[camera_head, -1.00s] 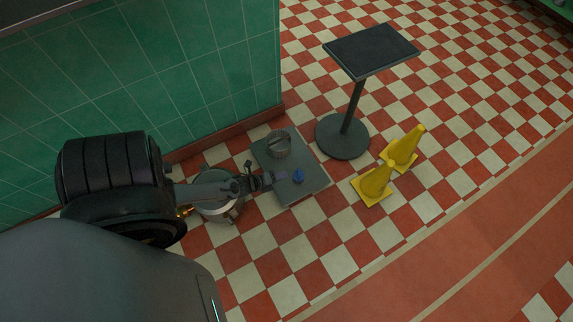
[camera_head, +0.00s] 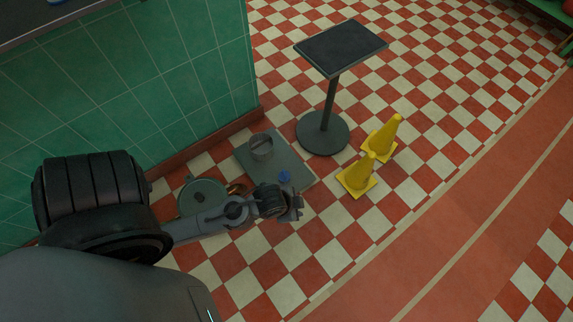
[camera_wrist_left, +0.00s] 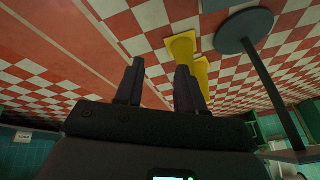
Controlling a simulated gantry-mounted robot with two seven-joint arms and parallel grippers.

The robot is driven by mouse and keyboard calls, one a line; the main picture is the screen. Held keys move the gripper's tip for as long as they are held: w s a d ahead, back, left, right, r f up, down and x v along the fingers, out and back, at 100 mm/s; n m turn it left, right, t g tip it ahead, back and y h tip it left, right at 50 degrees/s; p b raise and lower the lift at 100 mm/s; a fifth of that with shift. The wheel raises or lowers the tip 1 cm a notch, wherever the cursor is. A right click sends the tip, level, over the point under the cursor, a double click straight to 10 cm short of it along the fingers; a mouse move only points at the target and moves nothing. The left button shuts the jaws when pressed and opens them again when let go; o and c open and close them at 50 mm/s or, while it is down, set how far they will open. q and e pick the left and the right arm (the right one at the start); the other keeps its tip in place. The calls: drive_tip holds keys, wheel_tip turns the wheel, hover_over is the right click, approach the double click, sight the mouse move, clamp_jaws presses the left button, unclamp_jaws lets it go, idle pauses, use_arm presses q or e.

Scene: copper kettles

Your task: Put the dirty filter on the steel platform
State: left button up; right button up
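A low grey steel platform (camera_head: 252,170) lies on the checkered floor near the green wall. A short grey metal cylinder (camera_head: 262,150) and a small blue object (camera_head: 285,177) stand on it. I cannot tell for certain which thing is the dirty filter. My left gripper (camera_head: 297,205) is just in front of the platform's near side in the picture, apart from the blue object. In the left wrist view its fingers (camera_wrist_left: 160,88) are spread with nothing between them. My right gripper is not in view.
A round greenish vessel (camera_head: 202,192) with copper-coloured parts stands left of the platform, partly behind my left arm. A black-topped stand (camera_head: 342,48) is behind the platform. Two yellow cones (camera_head: 360,174) stand to the right. The floor right of my gripper is clear.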

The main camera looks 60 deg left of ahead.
use_arm(q)
drive_tip(key=s+d+r+n+g, duration=0.1)
drive_tip(key=s+r+n, duration=0.1)
drive_tip(key=s+r, duration=0.2)
wheel_tip(320, 180, up, 4)
drive_tip(key=shift+d+f+n, duration=0.2)
drive_tip(key=shift+d+n, duration=0.1)
drive_tip(key=shift+n, duration=0.1)
